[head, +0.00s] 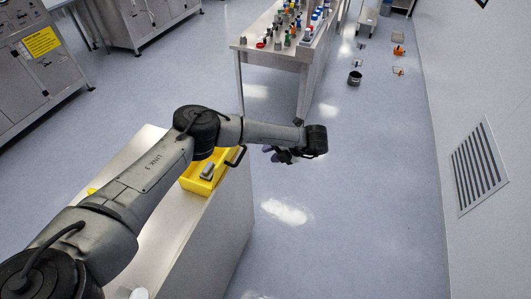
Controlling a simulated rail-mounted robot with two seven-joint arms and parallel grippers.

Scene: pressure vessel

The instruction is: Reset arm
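My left arm reaches in from the lower left, over a steel bench (226,225). My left gripper (280,155) hangs below the wrist, past the right edge of the bench and above the floor. It is small and dark, with a purple patch near its fingers, so I cannot tell whether it is open or shut or holds anything. My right arm and gripper are out of view.
A yellow tray (193,186) with a grey object (207,171) lies on the bench, partly hidden by my arm. A table (249,42) with several small bottles stands at the back. Steel cabinets (22,85) are at left. A dark bucket (354,79) stands on the floor.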

